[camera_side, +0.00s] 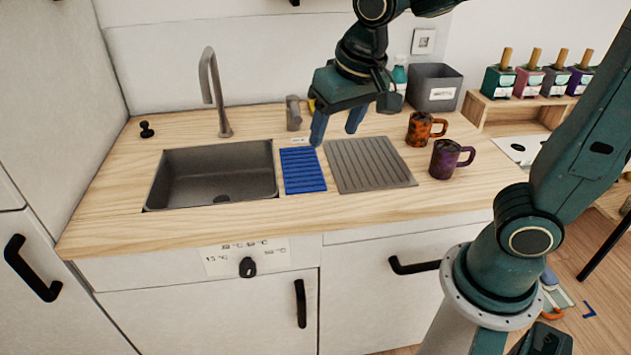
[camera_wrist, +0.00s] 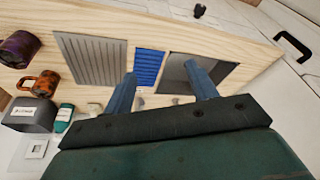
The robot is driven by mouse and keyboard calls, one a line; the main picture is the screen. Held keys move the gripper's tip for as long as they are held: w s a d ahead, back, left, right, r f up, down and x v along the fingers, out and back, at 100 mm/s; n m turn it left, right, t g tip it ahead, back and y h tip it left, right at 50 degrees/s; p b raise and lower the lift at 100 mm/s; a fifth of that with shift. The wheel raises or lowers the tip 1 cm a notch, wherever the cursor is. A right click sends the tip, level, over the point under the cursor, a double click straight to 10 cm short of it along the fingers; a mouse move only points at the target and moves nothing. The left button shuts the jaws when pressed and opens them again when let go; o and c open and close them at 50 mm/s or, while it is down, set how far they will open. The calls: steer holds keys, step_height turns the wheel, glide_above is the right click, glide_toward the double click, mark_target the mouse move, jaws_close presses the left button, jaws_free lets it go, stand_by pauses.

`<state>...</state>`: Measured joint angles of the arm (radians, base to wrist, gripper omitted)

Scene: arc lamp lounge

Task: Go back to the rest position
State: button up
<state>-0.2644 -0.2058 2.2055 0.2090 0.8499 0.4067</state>
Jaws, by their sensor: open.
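My gripper (camera_side: 336,128) is open and empty above the wooden counter (camera_side: 340,209). In the side view its blue fingers hang over the back of the blue ribbed mat (camera_side: 302,171) and the grey ribbed mat (camera_side: 368,164). In the wrist view the two fingers of my gripper (camera_wrist: 163,92) are spread apart with nothing between them. An orange-brown mug (camera_side: 419,129) and a purple-handled mug (camera_side: 445,159) stand upright right of the grey mat, apart from my gripper. Both mugs also show at the left of the wrist view.
A sink (camera_side: 213,176) with a tall faucet (camera_side: 215,95) lies left of the mats. A grey bin (camera_side: 435,87) and a teal bottle (camera_side: 399,75) stand at the back. A wooden rack (camera_side: 520,107) holds several coloured containers at the right. The counter's front strip is clear.

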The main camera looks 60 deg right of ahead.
steer(key=s+d+r+n+t, duration=0.1)
steer(key=s+d+n+t, duration=0.1)
steer(key=s, duration=1)
steer(key=shift+s+d+r+n+y, duration=0.15)
steer(key=shift+s+d+n+y, duration=0.15)
steer(key=shift+d+n, duration=0.65)
